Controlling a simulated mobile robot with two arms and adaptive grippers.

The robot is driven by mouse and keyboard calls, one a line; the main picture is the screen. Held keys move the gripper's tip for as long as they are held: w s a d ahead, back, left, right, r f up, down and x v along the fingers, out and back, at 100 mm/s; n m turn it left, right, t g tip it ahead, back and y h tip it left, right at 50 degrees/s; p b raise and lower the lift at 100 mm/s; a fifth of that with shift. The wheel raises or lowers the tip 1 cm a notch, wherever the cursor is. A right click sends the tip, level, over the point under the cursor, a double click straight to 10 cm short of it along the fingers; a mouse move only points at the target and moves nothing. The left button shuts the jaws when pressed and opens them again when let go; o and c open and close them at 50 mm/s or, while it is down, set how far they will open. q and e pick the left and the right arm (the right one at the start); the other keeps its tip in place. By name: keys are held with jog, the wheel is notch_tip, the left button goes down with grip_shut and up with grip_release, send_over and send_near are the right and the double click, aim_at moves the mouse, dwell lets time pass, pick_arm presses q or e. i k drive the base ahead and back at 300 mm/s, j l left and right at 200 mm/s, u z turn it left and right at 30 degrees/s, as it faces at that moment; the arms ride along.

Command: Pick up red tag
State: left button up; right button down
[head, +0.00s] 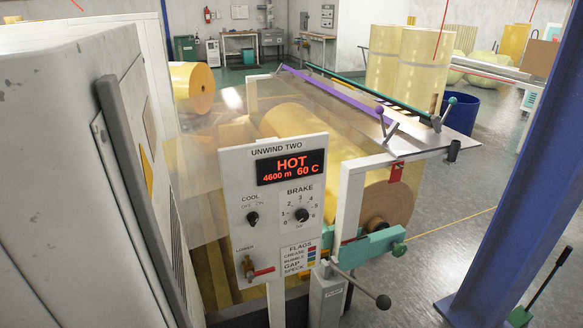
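A small red tag (396,172) hangs below the front edge of the splice table, just right of the white upright post and above the end of the yellow roll. Its lower part is lighter or marked, too small to read. Neither of my grippers shows in the head view, and nothing is seen touching the tag.
The unwind panel (273,205) reads HOT, 4600 m, 60 C. Below the tag are a large yellow roll (388,203), a teal bracket (372,247) and a black-knobbed lever (382,300). A blue column (523,165) stands right, a grey cabinet (60,190) left. Floor between roll and column is clear.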

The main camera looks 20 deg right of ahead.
aim_at(395, 174)
jog(key=z, duration=1.3)
